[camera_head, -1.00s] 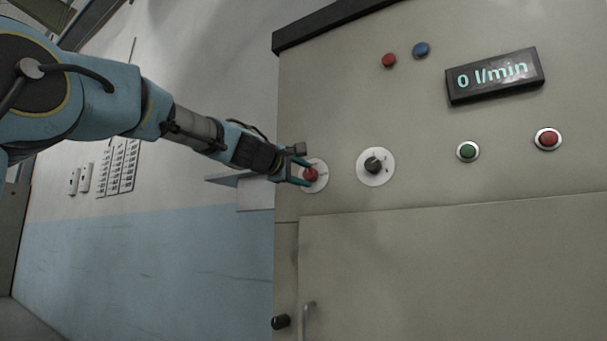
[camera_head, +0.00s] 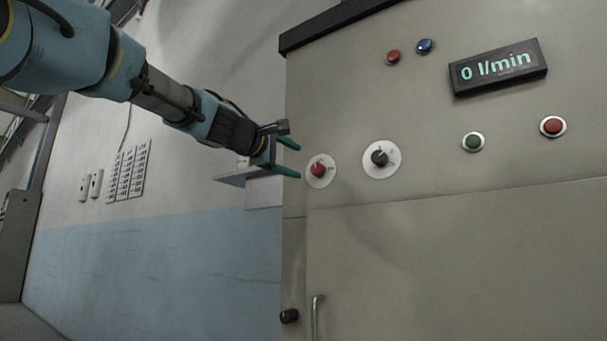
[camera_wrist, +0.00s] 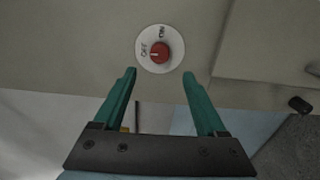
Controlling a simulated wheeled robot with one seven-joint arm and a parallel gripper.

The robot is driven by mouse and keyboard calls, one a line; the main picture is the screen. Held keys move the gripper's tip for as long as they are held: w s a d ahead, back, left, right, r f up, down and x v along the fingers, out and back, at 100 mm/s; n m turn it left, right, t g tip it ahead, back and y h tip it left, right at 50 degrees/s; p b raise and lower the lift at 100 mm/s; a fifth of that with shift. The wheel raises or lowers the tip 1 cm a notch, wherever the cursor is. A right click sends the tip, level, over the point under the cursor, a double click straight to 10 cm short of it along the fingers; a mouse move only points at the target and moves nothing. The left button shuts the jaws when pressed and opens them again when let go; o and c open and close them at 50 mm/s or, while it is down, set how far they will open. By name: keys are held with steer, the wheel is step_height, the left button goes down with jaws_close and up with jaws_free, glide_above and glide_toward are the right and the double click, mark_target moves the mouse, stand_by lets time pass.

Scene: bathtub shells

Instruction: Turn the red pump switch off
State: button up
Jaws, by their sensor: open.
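The red pump switch (camera_head: 318,170) is a round red knob on a white disc at the left of the beige panel. In the wrist view the red knob (camera_wrist: 160,52) sits on its disc, with OFF printed to its left and ON at its upper right. Its pointer looks turned toward OFF, though the mark is small. My gripper (camera_head: 290,160) is open and empty, just left of the switch and apart from it. In the wrist view its two green fingers (camera_wrist: 159,75) point at the disc with the knob between and beyond their tips.
A black knob (camera_head: 379,158) on a white disc is close to the right. A green button (camera_head: 473,142), a red button (camera_head: 552,126) and a display (camera_head: 497,68) reading 0 l/min are farther right. A door handle (camera_head: 317,318) stands out below. A ledge (camera_head: 232,179) is behind my gripper.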

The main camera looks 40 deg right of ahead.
steer(key=shift+v, duration=1.3)
steer(key=shift+w, duration=0.1)
steer(key=w+a+f+t+y, duration=0.1)
steer(key=w+a+f+y, duration=0.5)
steer(key=f, duration=0.6)
steer(key=w+a+f+m+y, duration=0.1)
steer(key=w+a+f, duration=0.3)
steer(key=a+f, duration=0.65)
steer(key=w+a+f+t+y, duration=0.1)
steer(key=w+a+f+y, duration=0.35)
steer(key=f, duration=1.05)
steer(key=s+a+f+m+g+y, duration=0.1)
steer(key=s+a+f+g+y, duration=0.1)
steer(key=s+a+f, duration=0.5)
steer(key=s+a+f+m+g+y, duration=0.1)
steer(key=s+a+f+y, duration=0.1)
steer(key=a+f, duration=0.75)
steer(key=s+a+f+m+g+y, duration=0.1)
steer(key=s+a+f+g+y, duration=0.1)
steer(key=s+a+f, duration=0.6)
step_height(320, 180, up, 39)
steer(key=w+a+p, duration=0.2)
steer(key=p, duration=3.5)
steer(key=shift+w+a, duration=0.25)
